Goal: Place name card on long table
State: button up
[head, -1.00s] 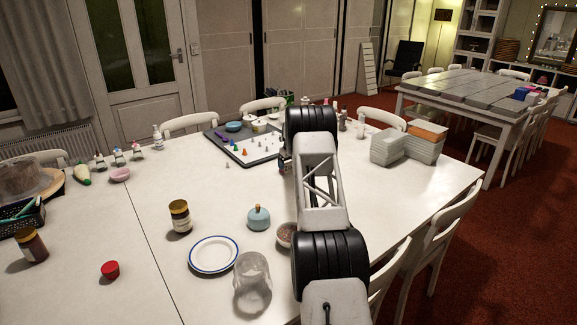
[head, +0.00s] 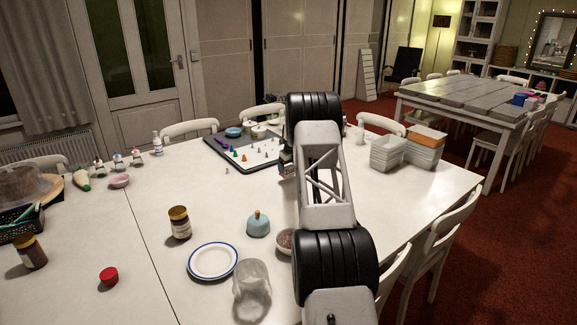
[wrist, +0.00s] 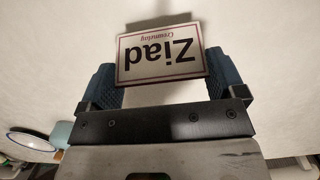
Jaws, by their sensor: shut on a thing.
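The name card (wrist: 160,55) is a small white rectangle with a dark red border. It reads "Ziad" in large black letters, upside down in the wrist view, above a smaller line. My gripper (wrist: 160,74) is shut on it, with a blue pad at each side of the card. The pale surface behind the card fills most of the wrist view. In the head view a white table (head: 110,225) spans the foreground, and my arm stretches over its right part.
A blue-rimmed plate (head: 213,262), glass jar (head: 252,280), teal pot (head: 258,224) and brown jar (head: 180,222) stand nearer. A second table (head: 470,92) stands behind.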

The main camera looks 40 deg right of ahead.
jog(key=shift+s+a+r, duration=0.15)
jog(key=shift+s+a, duration=0.85)
jog(key=shift+s, duration=0.65)
jog(key=shift+s+a+r, duration=0.2)
jog(key=shift+s+a, duration=0.8)
jog(key=shift+s, duration=0.65)
jog(key=shift+s+a+r, duration=0.15)
jog(key=shift+s+a, duration=0.85)
jog(key=shift+s, duration=0.65)
jog(key=w+a+r+n+g+y, duration=0.1)
jog(key=w+a+n, duration=0.4)
jog(key=a, duration=0.4)
jog(key=w+a+n, duration=0.4)
jog(key=a+n, duration=0.3)
jog(key=a, duration=0.2)
jog(key=w+a+r+n+g+y, duration=0.1)
jog(key=w+a+n, duration=0.4)
jog(key=a, duration=0.4)
jog(key=w+a+r+n+g+h, duration=0.1)
jog(key=w+a+n+h, duration=0.1)
jog(key=a+n, duration=1.7)
jog(key=w+a, duration=0.1)
jog(key=a, duration=0.8)
jog(key=shift+w+a+r+g, duration=0.15)
jog(key=shift+a+r+g, duration=0.05)
jog(key=shift+a+g, duration=0.15)
jog(key=shift+a, duration=0.1)
